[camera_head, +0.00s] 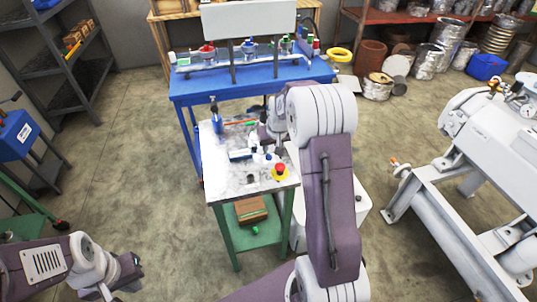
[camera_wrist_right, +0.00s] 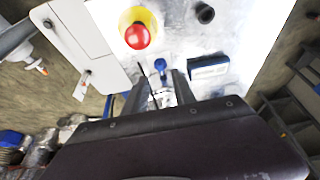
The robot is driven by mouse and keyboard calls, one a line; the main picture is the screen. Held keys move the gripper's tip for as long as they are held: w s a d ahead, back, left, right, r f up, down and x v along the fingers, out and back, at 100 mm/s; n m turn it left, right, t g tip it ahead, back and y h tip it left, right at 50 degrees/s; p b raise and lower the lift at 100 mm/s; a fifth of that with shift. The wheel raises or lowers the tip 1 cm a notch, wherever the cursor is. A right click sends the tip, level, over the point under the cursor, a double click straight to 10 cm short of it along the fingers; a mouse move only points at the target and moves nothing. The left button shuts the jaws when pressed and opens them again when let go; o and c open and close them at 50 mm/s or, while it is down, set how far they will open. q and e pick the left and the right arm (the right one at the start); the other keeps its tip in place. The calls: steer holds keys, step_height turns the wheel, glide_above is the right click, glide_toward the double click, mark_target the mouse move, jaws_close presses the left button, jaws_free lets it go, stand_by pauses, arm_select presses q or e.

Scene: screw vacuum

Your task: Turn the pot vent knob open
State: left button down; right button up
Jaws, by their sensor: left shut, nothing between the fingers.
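A small blue-topped knob (camera_wrist_right: 160,64), which I take to be the vent knob, stands over the white work surface in the right wrist view, straight ahead of my right gripper (camera_wrist_right: 160,80). The two dark fingers are apart on either side of a pale fitting below the knob; I cannot tell whether they touch it. In the head view the right arm reaches over the metal-topped stand (camera_head: 220,180), and its links hide part of the gripper. My left gripper (camera_head: 132,268) is shut and empty at lower left, away from the stand.
A red stop button on a yellow base (camera_head: 280,171) sits on the stand's near right corner, close to my right gripper. A blue-and-white box (camera_head: 240,155) lies to its left. A blue table (camera_head: 190,88) stands behind. Large grey machinery (camera_head: 480,150) is at right.

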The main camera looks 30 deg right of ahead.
mark_target(270, 156)
steer(key=x, duration=0.7)
steer(key=shift+s+a, duration=0.1)
jaws_close()
